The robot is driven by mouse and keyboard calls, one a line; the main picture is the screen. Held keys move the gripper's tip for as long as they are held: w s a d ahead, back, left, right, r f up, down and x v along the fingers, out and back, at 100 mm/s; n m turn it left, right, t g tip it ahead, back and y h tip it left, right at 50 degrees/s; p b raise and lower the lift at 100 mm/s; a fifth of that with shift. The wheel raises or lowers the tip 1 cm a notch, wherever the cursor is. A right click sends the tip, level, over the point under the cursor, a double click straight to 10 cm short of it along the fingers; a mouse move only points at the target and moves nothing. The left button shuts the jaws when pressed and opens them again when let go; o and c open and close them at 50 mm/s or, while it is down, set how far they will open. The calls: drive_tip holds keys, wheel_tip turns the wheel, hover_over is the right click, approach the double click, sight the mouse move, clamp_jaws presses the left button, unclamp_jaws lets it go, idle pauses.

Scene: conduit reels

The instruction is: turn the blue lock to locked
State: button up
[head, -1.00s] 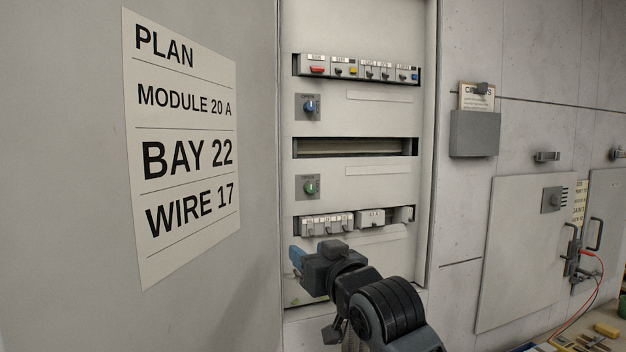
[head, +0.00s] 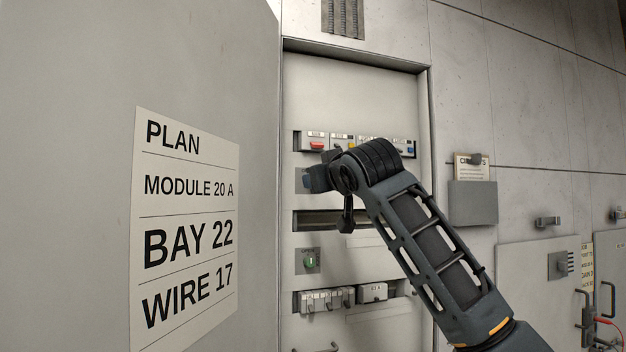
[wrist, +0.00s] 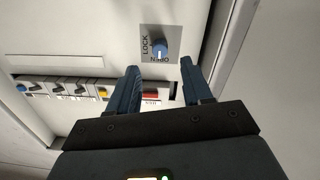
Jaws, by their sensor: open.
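The blue lock (wrist: 160,46) is a round blue knob on a grey square plate with the words LOCK and OPEN. In the wrist view its pale mark points toward OPEN. My gripper (wrist: 160,66) is open and empty, its two blue fingers apart, with the knob just beyond the fingertips and in line with the gap. I cannot tell how far the knob is from the tips. In the head view my gripper (head: 312,180) covers most of the blue lock and its plate.
A row of modules with coloured switches (head: 372,146) sits just above the lock. Below are an empty slot (head: 318,221), a green lock (head: 310,260) and another module row (head: 325,299). The open cabinet door with a plan sheet (head: 188,220) stands at left.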

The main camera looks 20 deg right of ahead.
drive_tip(key=w+p, duration=0.1)
drive_tip(key=w, duration=0.5)
drive_tip(key=shift+p, duration=0.3)
drive_tip(key=shift+c, duration=0.3)
clamp_jaws()
